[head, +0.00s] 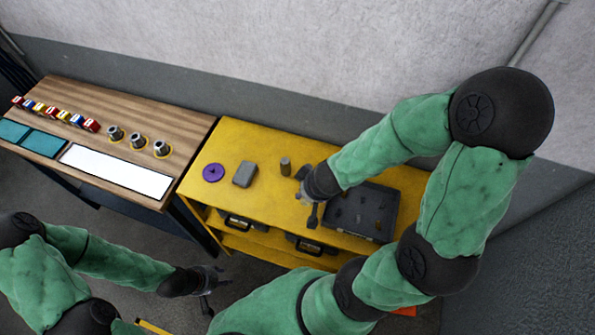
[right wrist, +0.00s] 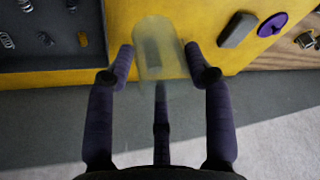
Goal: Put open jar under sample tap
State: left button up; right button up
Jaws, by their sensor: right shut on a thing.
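A clear, slightly yellowish jar (right wrist: 157,62) sits between the fingers of my right gripper (right wrist: 163,62) in the right wrist view. The fingers are shut on its sides, and its far end overlaps the yellow bench. I cannot make out whether it has a lid. In the head view my right gripper (head: 306,196) is over the yellow bench (head: 236,148), beside a dark tray; the jar does not show clearly there. My left gripper (head: 208,283) is open and empty in front of the bench. I cannot identify a sample tap in either view.
The dark tray (head: 384,197) holds small parts. A grey cylinder (head: 285,166), a grey block (head: 245,174) and a purple disc (head: 213,172) stand on the bench. A wooden bench (head: 150,105) at left carries several metal fittings and coloured blocks.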

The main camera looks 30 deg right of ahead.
jog(key=shift+w+d+f, duration=0.1)
jog(key=shift+w+f, duration=0.25)
jog(key=w+f+b, duration=0.2)
jog(key=w+f, duration=0.2)
jog(key=w+d+f+b, duration=0.1)
jog(key=w+f+b, duration=0.2)
jog(key=w, duration=0.1)
jog(key=w+d+f+b, duration=0.1)
jog(key=w+f+b, duration=0.2)
jog(key=w+f, duration=0.1)
jog(key=shift+w+f, duration=0.2)
jog(key=shift+f, duration=0.1)
jog(key=shift+f+b, duration=0.3)
jog(key=shift+b, duration=0.15)
jog(key=o, duration=1)
jog(key=shift+f, duration=0.1)
